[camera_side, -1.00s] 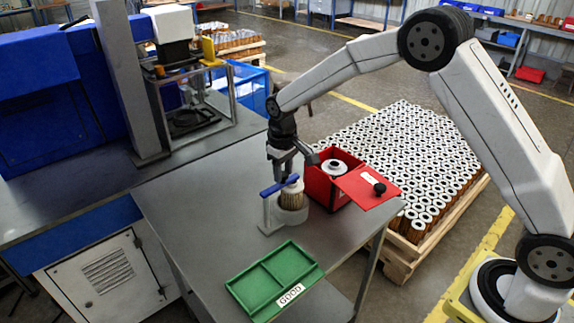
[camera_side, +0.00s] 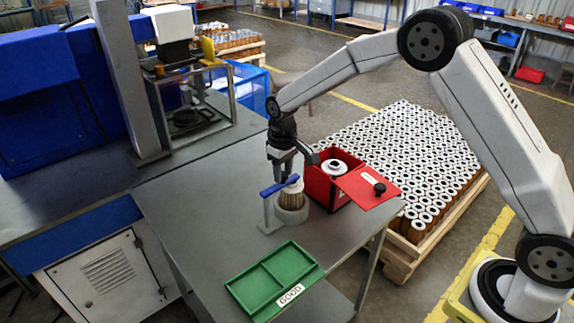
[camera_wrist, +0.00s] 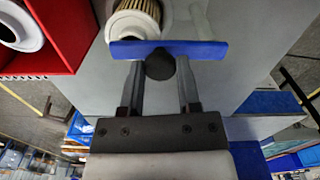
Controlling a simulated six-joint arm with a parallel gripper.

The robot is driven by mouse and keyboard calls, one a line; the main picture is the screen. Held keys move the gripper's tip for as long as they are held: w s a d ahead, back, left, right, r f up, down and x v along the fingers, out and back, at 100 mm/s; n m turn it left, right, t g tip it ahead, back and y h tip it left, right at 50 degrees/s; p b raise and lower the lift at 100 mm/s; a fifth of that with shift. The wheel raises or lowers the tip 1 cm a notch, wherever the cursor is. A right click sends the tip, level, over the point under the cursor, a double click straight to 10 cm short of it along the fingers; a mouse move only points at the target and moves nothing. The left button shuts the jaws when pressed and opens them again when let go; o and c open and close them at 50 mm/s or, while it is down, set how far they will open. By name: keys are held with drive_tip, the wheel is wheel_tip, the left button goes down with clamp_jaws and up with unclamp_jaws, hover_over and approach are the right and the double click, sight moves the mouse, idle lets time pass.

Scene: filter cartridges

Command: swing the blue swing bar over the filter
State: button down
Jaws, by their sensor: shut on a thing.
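The blue swing bar (camera_side: 279,185) sits on a grey post (camera_side: 267,214). In the side view its right end overlaps the white-capped, pleated filter (camera_side: 291,198), which stands upright in a round grey holder (camera_side: 292,214). In the wrist view the bar (camera_wrist: 190,50) lies crosswise, and its left part covers the near edge of the filter (camera_wrist: 140,14). The exact contact is partly hidden behind the bar.
A red box (camera_side: 322,187) with a white-topped filter stands just right of the holder, its red lid (camera_side: 366,190) beside it. A green tray (camera_side: 274,281) labelled GOOD lies at the table front. The grey table (camera_side: 180,205) is clear at left.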

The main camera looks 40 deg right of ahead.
drive_tip(key=shift+s+r+m, duration=0.1)
drive_tip(key=shift+s+m, duration=0.05)
drive_tip(key=shift+m, duration=0.15)
drive_tip(key=s+a+m, duration=0.4)
drive_tip(key=s+m, duration=0.1)
drive_tip(key=m, duration=0.9)
idle(0.5)
drive_tip(key=shift+a+m, duration=0.15)
drive_tip(key=shift+m, duration=0.15)
drive_tip(key=shift+c, duration=1.5)
unclamp_jaws()
drive_tip(key=shift+s, duration=0.1)
drive_tip(key=shift+r, duration=0.1)
